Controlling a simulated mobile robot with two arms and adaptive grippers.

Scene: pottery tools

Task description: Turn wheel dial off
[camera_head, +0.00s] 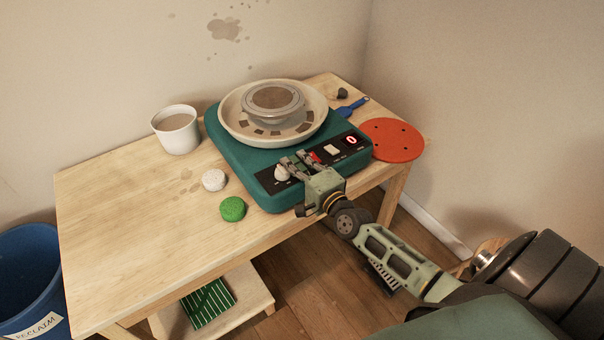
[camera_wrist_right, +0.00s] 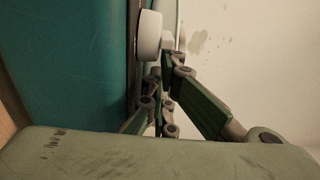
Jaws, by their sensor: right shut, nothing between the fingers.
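The teal pottery wheel (camera_head: 262,158) stands on the wooden table, with a black control panel along its front. Its white dial (camera_head: 282,173) is at the panel's left end. My right gripper (camera_head: 294,160) is shut and empty, with its fingers over the panel just beside the dial; in the head view I cannot tell whether they touch it. In the right wrist view the dial (camera_wrist_right: 150,36) is just beyond the fingers (camera_wrist_right: 165,75). A red switch, a white button and a display with a red 0 (camera_head: 351,140) are on the panel. My left gripper is not in view.
A white cup (camera_head: 176,130) stands left of the wheel. A white sponge (camera_head: 214,180) and a green one (camera_head: 232,209) lie on the wooden table (camera_head: 130,220). An orange disc (camera_head: 392,140) and a blue tool (camera_head: 353,106) lie to the right. A blue bucket (camera_head: 28,275) stands lower left.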

